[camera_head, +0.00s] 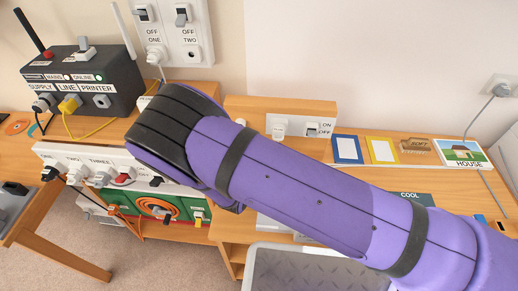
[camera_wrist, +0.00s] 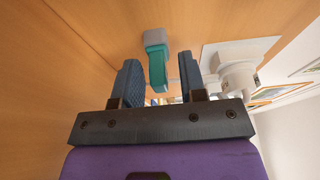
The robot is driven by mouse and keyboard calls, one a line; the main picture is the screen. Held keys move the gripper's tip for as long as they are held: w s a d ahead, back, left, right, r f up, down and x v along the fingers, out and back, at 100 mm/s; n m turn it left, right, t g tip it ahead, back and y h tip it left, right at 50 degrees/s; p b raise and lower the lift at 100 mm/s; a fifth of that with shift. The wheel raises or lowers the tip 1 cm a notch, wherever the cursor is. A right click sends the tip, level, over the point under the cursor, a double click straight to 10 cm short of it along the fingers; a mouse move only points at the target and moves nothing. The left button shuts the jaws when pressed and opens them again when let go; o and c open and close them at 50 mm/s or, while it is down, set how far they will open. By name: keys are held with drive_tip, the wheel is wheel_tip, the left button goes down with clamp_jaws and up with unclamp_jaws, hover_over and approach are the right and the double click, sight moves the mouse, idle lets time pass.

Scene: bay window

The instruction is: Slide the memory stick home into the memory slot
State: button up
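In the wrist view, my gripper (camera_wrist: 161,80) is open, its two dark blue-grey fingers well apart. A small teal piece with a grey end (camera_wrist: 157,62), which looks like the memory stick, shows between and beyond the fingers against a wooden surface. Gaps show on both sides of it, and neither finger appears to touch it. In the head view my purple arm hides the gripper and this piece. I cannot make out the memory slot in either view.
A black box labelled supply, line and printer (camera_head: 85,83) stands at left, above a white socket strip (camera_head: 90,165). A switch board (camera_head: 283,127) and several cards, including a house picture (camera_head: 462,152), lie behind my arm. In the wrist view, a white fitting (camera_wrist: 235,65) is close right of the fingers.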

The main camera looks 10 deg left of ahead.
drive_tip(key=shift+d+f, duration=0.15)
clamp_jaws()
drive_tip(key=shift+s+f, duration=0.15)
drive_tip(key=shift+s, duration=0.8)
idle(0.3)
drive_tip(key=shift+s, duration=1.05)
drive_tip(key=shift+d, duration=0.15)
